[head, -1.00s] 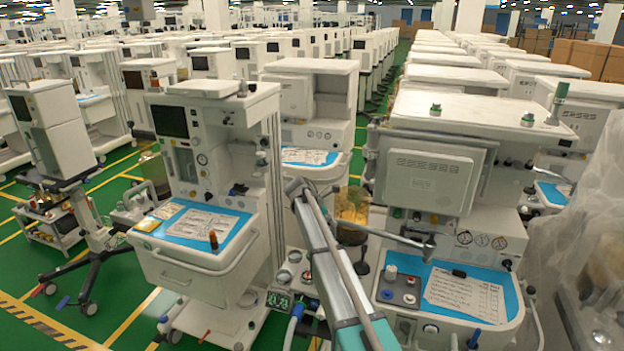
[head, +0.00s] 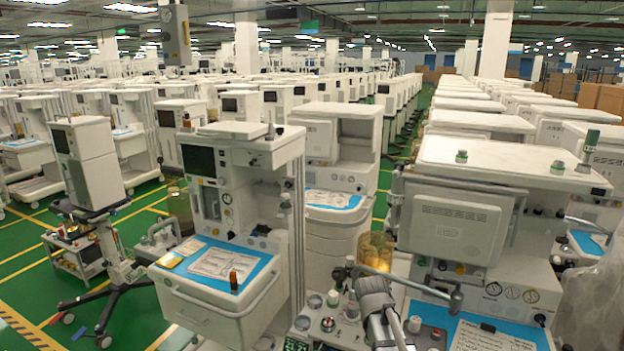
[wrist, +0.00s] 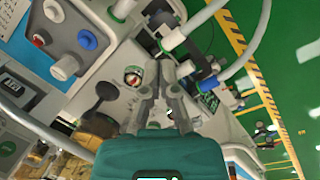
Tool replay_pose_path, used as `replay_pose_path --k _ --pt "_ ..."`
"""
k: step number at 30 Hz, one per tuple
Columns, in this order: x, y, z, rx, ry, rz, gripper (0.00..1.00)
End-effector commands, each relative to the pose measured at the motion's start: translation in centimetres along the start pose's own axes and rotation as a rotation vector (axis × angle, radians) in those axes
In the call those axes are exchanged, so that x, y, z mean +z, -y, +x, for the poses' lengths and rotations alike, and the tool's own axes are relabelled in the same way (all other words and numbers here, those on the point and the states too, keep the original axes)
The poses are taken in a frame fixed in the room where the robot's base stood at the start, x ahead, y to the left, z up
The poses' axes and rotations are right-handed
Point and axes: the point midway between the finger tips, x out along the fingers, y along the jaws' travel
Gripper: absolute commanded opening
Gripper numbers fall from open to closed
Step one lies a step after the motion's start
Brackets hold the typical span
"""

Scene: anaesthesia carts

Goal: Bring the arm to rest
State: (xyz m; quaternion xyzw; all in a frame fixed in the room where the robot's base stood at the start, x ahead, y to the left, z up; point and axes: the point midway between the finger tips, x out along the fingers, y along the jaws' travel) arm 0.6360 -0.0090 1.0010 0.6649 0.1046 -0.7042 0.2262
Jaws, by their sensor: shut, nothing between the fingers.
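My gripper (wrist: 163,85) shows in the wrist view with its two grey fingers close together and nothing between them. It points at the side of a white anaesthesia cart (wrist: 125,70), with hoses and fittings around the fingertips; I cannot tell how far apart they are. In the head view a grey link of my arm (head: 376,308) stands at the bottom, right of centre, between two carts. The gripper itself cannot be made out there.
A cart with a blue-topped shelf (head: 215,262) stands left, another (head: 495,335) right. An amber canister (head: 375,252) is behind my arm. Blue (wrist: 87,40) and red (wrist: 39,40) knobs and a white hose (wrist: 190,25) lie near the gripper. Green floor (wrist: 285,75) is open at right.

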Motion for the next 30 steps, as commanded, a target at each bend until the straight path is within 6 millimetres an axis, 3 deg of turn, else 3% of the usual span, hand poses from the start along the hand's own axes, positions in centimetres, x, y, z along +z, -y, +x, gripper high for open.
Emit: replay_pose_path --k 1,3,10,30 --pt "2.3 1.1 0.1 -0.024 -0.012 0.069 0.00" --pt "4.0 2.2 0.2 -0.059 -0.027 0.170 0.00" --pt "7.7 4.7 0.3 -0.148 -0.052 0.409 0.00" --pt "8.3 5.2 0.3 -0.173 -0.055 0.473 0.00"
